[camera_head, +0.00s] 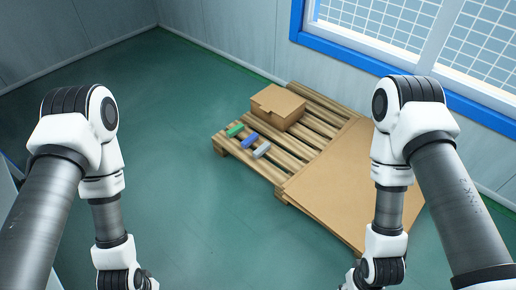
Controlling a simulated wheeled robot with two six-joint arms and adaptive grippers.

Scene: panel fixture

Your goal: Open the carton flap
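The carton (278,106) is a small brown box at the far side of a wooden pallet, near the picture's middle. Its top looks closed, with a flap edge (264,108) showing along its left front side. Both of my arms reach down at the left and right of the picture, well short of the carton. My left gripper is cut off at the bottom edge, lower left. My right gripper is mostly cut off at the bottom edge, right of the middle. Neither touches the carton.
The slatted wooden pallet (317,123) lies on a green floor. Open floor lies left; a blue-framed window is behind.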

